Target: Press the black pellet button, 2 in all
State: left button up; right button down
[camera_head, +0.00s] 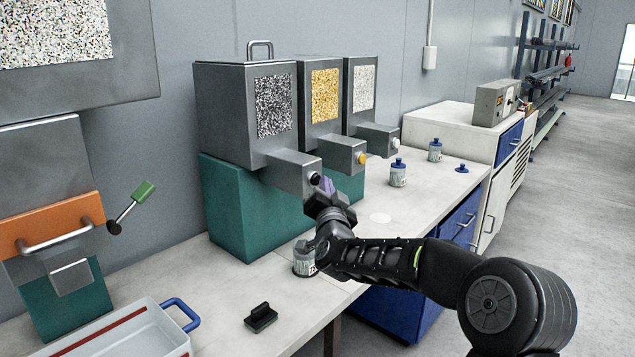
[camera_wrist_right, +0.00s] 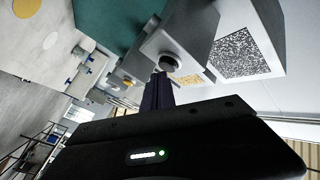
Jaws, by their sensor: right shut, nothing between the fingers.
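The black pellet button (camera_head: 315,179) is on the front end of the spout of the nearest grey dispenser (camera_head: 228,110), whose window shows black-and-white speckled pellets. It also shows in the right wrist view (camera_wrist_right: 170,63) as a dark round knob. My right gripper (camera_head: 327,187) is shut and empty, its purple-grey fingertips (camera_wrist_right: 158,80) right by the button. I cannot tell whether they touch it. A jar with a label (camera_head: 303,262) stands on the table below the spout, partly behind my right wrist. My left gripper is not in view.
Beside it stand the yellow-pellet dispenser (camera_head: 326,88) and the white-pellet dispenser (camera_head: 364,88), on teal stands. Blue-capped jars (camera_head: 398,174) stand farther back. A green-handled lever (camera_head: 133,205) juts out at left.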

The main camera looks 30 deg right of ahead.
jog(key=shift+w+a, duration=0.15)
jog(key=shift+w, duration=0.3)
dwell(0.8)
jog(key=shift+s, duration=0.1)
jog(key=shift+s+d+b, duration=0.25)
jog(key=shift+s+b, duration=0.5)
jog(key=shift+b, duration=0.05)
jog(key=shift+s, duration=0.1)
jog(key=shift+s+d+b, duration=0.25)
jog(key=shift+s+b, duration=0.35)
jog(key=shift+s, duration=0.15)
jog(key=shift+s+d+b, duration=0.25)
jog(key=shift+s+b, duration=0.4)
jog(key=shift+s, duration=0.15)
jog(key=shift+s+d+b, duration=0.25)
jog(key=shift+s+b, duration=0.35)
jog(key=shift+s, duration=0.15)
